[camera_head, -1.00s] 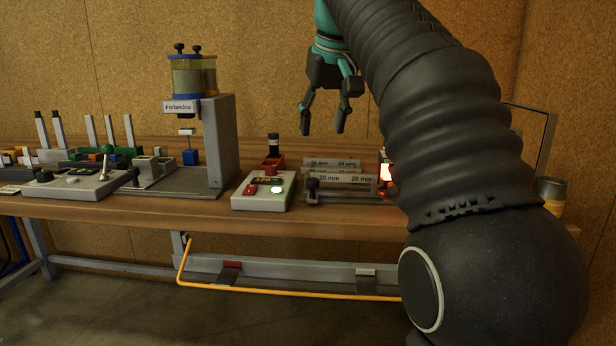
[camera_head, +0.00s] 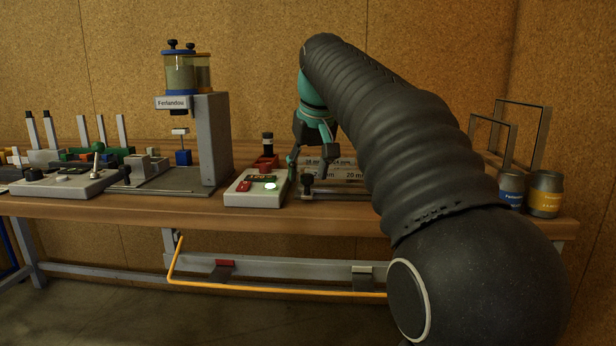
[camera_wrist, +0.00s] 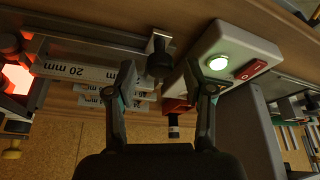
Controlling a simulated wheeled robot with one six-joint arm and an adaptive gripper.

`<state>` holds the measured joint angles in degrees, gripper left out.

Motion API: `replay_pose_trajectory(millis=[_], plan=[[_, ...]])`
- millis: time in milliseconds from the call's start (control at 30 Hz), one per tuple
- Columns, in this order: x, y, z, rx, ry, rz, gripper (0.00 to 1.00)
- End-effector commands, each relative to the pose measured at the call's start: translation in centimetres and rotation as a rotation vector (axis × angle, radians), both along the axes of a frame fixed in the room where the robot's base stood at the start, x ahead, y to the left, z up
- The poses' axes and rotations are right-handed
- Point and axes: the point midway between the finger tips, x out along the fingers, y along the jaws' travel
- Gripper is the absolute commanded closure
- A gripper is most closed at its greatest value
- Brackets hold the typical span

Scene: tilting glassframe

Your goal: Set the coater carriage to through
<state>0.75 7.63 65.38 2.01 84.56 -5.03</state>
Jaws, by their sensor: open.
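My gripper (camera_head: 309,168) is open and empty, low over the rulers' end of the bench, fingers pointing down. It also shows in the wrist view (camera_wrist: 160,74), with a black knob (camera_wrist: 159,60) on a metal post between and beyond its fingertips, apart from them. The same knob shows in the head view (camera_head: 307,181), at the left end of the fixture of labelled bars (camera_head: 350,179). A grey machine marked Ferlandou (camera_head: 212,135) stands to the left, with a slide and another black knob (camera_head: 125,171). No label shows which part is the coater carriage or its position.
A control box (camera_head: 245,195) with a lit button and red switch sits close left of my gripper, a red holder (camera_head: 265,161) behind it. Two cans (camera_head: 545,195) and upright frames (camera_head: 537,125) stand at right. An orange glowing block (camera_wrist: 18,78) shows in the wrist view.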

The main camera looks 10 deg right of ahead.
Motion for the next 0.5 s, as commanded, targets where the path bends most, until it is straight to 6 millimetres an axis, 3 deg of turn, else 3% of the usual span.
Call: replay_pose_trajectory(millis=[400,500], plan=[[0.28,0.04,-0.71,0.0,0.0,0.0,0.47],[0.28,0.04,-0.71,0.0,0.0,0.0,0.72]])
